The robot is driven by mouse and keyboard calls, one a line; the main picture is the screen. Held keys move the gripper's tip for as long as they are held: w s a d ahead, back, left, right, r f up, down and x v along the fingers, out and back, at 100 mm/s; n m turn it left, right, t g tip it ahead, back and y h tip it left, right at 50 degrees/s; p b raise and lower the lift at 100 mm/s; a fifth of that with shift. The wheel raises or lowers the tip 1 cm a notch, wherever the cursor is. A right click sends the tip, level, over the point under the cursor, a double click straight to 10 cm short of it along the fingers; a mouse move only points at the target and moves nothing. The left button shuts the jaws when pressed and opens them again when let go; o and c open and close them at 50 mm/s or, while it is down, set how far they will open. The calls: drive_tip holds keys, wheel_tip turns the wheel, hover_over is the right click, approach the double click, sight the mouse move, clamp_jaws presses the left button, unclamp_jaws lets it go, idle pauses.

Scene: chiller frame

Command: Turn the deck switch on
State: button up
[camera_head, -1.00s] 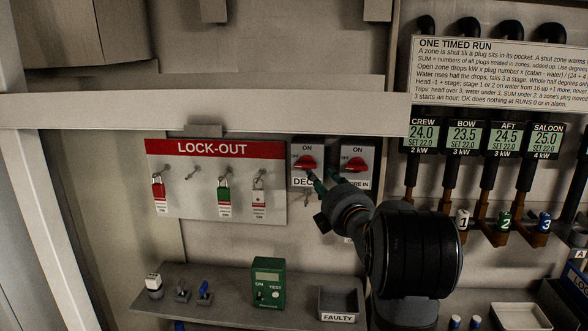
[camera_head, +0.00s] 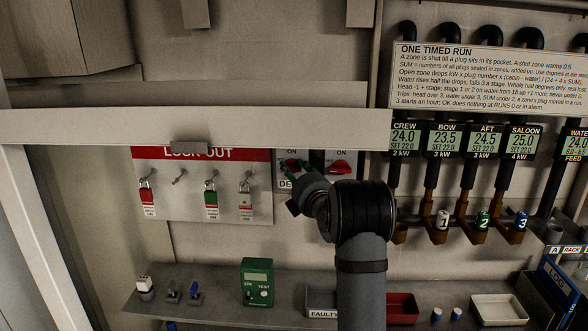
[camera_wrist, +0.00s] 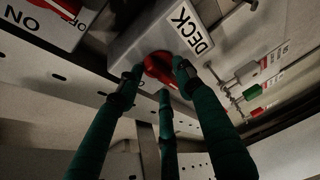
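The deck switch (camera_head: 285,166) is a grey box with a red knob and a DECK label, right of the lock-out board. In the head view my gripper (camera_head: 302,172) covers its right side and part of the label. In the wrist view the red knob (camera_wrist: 160,67) sits between the green fingertips of my gripper (camera_wrist: 156,74). The right fingertip is close against the knob; I cannot tell if it touches. The fingers are spread, so the gripper is open. The knob's exact setting is partly hidden.
A second red-knobbed switch (camera_head: 340,167) is close on the right. The lock-out board (camera_head: 180,205) with hanging padlocks is on the left. A pale horizontal rail (camera_head: 190,127) crosses above. A shelf (camera_head: 215,295) below holds a green tester (camera_head: 257,282) and small plugs.

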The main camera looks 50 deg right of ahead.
clamp_jaws()
idle(0.5)
